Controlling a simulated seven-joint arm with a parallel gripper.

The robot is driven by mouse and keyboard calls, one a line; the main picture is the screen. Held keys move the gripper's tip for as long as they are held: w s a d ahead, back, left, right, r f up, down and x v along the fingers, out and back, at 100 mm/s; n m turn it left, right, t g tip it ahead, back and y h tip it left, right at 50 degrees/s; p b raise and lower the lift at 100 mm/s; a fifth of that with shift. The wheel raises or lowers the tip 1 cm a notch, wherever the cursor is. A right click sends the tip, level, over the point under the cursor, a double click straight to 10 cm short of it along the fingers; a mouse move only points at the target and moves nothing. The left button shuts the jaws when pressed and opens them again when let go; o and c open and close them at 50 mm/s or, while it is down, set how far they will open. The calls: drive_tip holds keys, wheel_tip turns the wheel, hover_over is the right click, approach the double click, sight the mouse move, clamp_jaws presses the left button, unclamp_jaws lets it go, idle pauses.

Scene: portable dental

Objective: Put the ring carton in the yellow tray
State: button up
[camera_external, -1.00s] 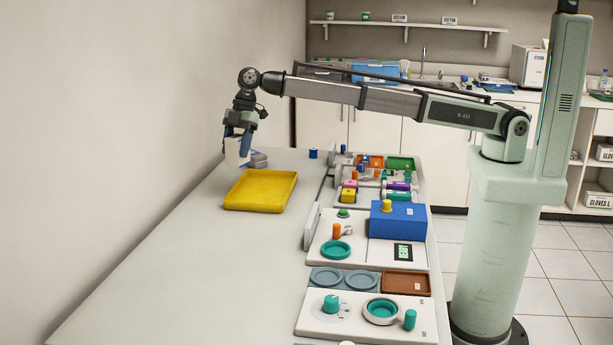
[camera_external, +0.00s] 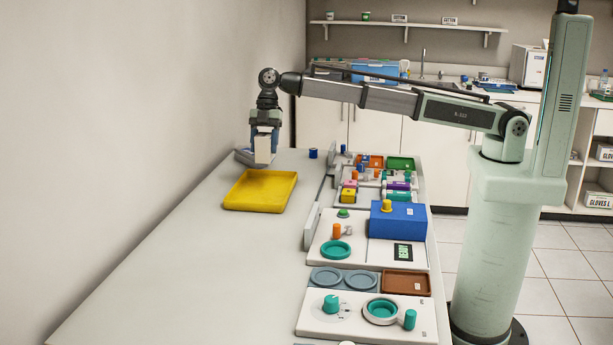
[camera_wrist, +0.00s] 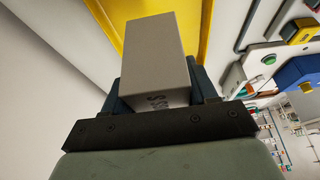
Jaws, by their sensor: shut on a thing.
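A white carton (camera_external: 263,150) is held between the fingers of my gripper (camera_external: 264,136), which is shut on it. In the wrist view the carton (camera_wrist: 158,58) stands out between the two dark fingers of my gripper (camera_wrist: 156,90); part of its printed lettering shows near the jaw, but only a few letters can be read. The yellow tray (camera_external: 260,190) lies on the bench, empty as far as I see. The carton is above the bench near the tray's far edge. The tray (camera_wrist: 120,14) also shows behind the carton in the wrist view.
A greyish item (camera_external: 243,157) lies behind the carton, partly hidden. A small blue cylinder (camera_external: 313,153) stands to the right. Dental modules with a blue box (camera_external: 397,219) line the bench's right side.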

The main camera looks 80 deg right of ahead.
wheel_tip(320, 180, down, 9)
drive_tip(key=shift+r, duration=0.1)
idle(0.4)
drive_tip(key=o, duration=1.1)
drive_tip(key=shift+f, duration=0.2)
drive_tip(key=shift+c, duration=0.2)
drive_tip(key=v, duration=1.2)
drive_tip(key=shift+r, duration=0.15)
